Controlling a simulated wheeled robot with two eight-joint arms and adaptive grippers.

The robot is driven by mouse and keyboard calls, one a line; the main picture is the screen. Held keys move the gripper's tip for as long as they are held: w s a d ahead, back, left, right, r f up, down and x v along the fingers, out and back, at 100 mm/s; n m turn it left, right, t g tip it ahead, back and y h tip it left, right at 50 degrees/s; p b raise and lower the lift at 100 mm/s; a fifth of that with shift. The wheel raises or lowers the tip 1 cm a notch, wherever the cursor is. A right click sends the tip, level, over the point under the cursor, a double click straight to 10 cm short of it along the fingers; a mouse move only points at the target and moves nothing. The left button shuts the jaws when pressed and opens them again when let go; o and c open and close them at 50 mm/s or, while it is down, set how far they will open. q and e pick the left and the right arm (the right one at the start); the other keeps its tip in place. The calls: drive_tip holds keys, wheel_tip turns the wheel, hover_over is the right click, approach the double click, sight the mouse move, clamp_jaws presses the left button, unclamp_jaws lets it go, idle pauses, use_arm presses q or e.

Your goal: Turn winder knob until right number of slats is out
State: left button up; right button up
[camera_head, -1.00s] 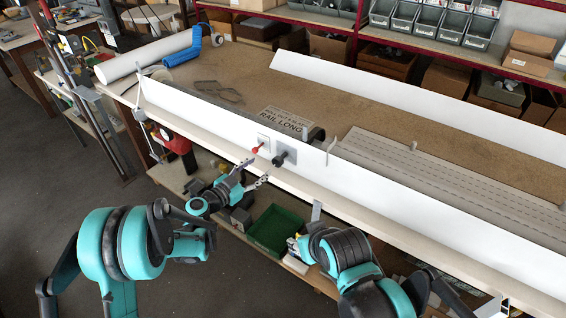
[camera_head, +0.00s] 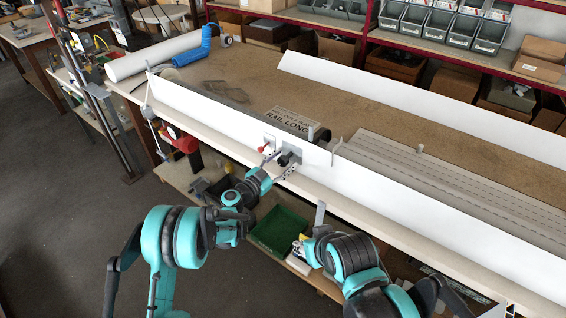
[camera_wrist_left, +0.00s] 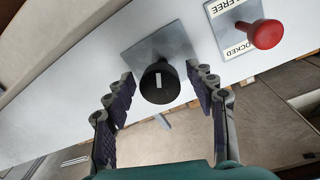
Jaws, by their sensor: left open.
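The black winder knob (camera_head: 289,157) sits on a grey plate on the front face of the long white rail. In the left wrist view the knob (camera_wrist_left: 160,84) shows a white pointer mark, near upright in the picture. My left gripper (camera_head: 279,165) is open, with one fingertip on either side of the knob; the wrist view shows gaps between the fingers (camera_wrist_left: 160,74) and the knob. The grey slatted sheet (camera_head: 420,178) lies on the bench behind the rail, at right. My right arm is at lower centre; its fingers cannot be made out.
A red-knobbed lever (camera_wrist_left: 266,34) stands close beside the winder knob, by labels reading FREE and, partly hidden, LOCKED. A sign ending RAIL LONG (camera_head: 290,122) lies behind the rail. A green bin (camera_head: 281,230) stands below the bench. A second white rail (camera_head: 400,95) runs along the back.

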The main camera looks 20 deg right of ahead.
use_arm(q)
drive_tip(key=c, duration=1.2)
